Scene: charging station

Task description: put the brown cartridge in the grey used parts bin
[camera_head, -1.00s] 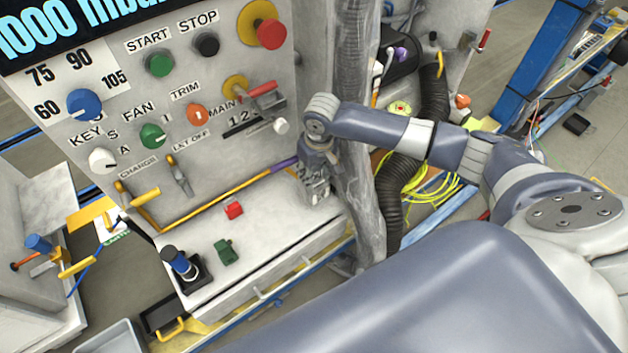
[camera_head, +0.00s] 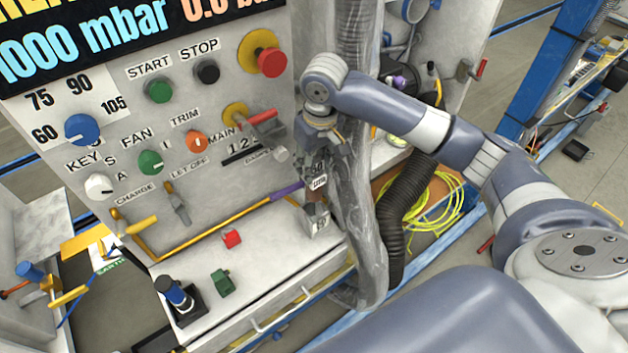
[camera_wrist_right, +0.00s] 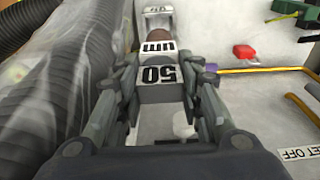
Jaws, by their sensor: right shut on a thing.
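The cartridge (camera_head: 314,198) shows brown below a white label in my right gripper. My right gripper (camera_head: 316,170) is shut on the cartridge, which hangs roughly upright above the grey ledge. A small pale grey block (camera_head: 319,222) shows at its lower end; I cannot tell whether they are joined. My left gripper is not in view. I cannot make out the grey used parts bin in these views.
The control panel (camera_head: 215,165) with knobs and levers stands behind the ledge (camera_head: 270,265). A grey column and black hose (camera_head: 408,205) are close to the right of my gripper. A red block (camera_head: 231,239), green block (camera_head: 222,283) and blue-topped joystick (camera_head: 174,293) stand on the ledge.

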